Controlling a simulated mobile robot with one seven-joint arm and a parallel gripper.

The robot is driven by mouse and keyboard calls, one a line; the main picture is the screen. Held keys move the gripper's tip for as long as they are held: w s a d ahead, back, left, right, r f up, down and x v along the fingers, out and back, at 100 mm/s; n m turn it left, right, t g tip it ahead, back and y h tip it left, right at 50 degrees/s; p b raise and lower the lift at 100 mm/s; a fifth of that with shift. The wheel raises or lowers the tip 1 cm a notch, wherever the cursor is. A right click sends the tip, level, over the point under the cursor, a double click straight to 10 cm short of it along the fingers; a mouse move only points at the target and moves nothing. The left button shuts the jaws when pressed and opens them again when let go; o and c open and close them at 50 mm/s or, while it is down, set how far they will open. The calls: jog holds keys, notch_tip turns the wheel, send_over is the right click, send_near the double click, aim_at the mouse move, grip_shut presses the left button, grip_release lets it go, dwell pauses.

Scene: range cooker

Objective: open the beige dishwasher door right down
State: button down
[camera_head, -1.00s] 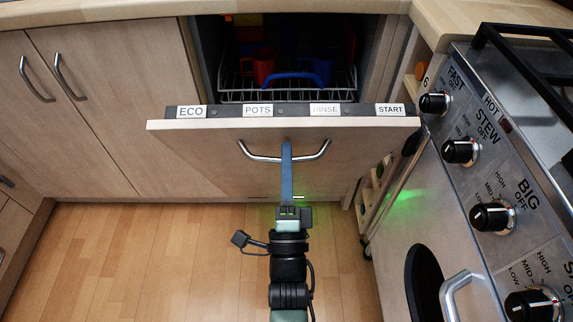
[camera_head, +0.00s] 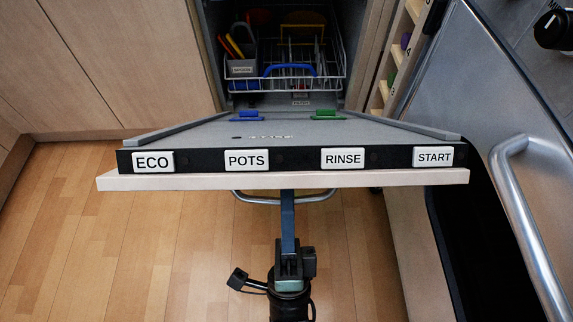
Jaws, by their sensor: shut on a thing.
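The beige dishwasher door (camera_head: 200,181) is tilted far down towards me. Its inner face (camera_head: 290,128) shows, and its black top strip with the labels ECO, POTS, RINSE and START faces up. The curved metal handle (camera_head: 254,199) is under the door's near edge and partly hidden by it. My gripper (camera_head: 288,205) is shut on the handle at its middle. Its fingertips are partly hidden by the door edge. The dishwasher's inside is open to view, with a wire rack (camera_head: 333,84) in it.
A grey cutlery basket (camera_head: 242,69) stands in the rack. A blue clip (camera_head: 247,115) and a green clip (camera_head: 327,114) are at the door's hinge end. The cooker's metal handle (camera_head: 530,225) and front stand close on the right. The wooden floor (camera_head: 90,250) is clear at the left.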

jog(key=shift+b+v, duration=0.8)
jog(key=shift+v, duration=1.35)
jog(key=shift+w+f, duration=0.1)
jog(key=c, duration=0.9)
grip_release()
jog(key=v, duration=1.3)
jog(key=shift+p, duration=0.3)
